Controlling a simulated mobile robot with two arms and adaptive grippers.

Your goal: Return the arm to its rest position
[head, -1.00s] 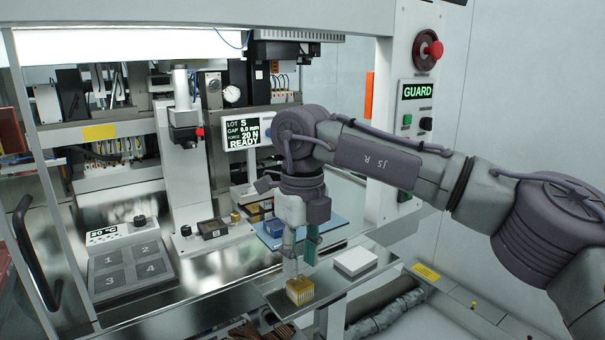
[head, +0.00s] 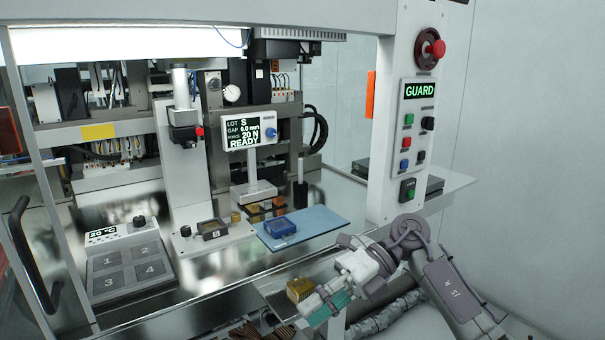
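My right arm (head: 452,290) is folded low at the lower right, in front of the machine. Its gripper (head: 322,304) points down and left over the front ledge. The fingers, one with a teal pad, look apart with nothing seen between them. A gold ribbed block (head: 299,289) sits on the ledge just beyond the fingertips; in this view they overlap or nearly touch, and I cannot tell the real gap.
A blue mat (head: 322,222) with a blue box (head: 280,227) lies behind the gripper. The numbered plate unit (head: 130,268) stands left. The GUARD panel post (head: 392,150) rises above the arm. A black door handle (head: 25,250) is at far left. The right wall side is clear.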

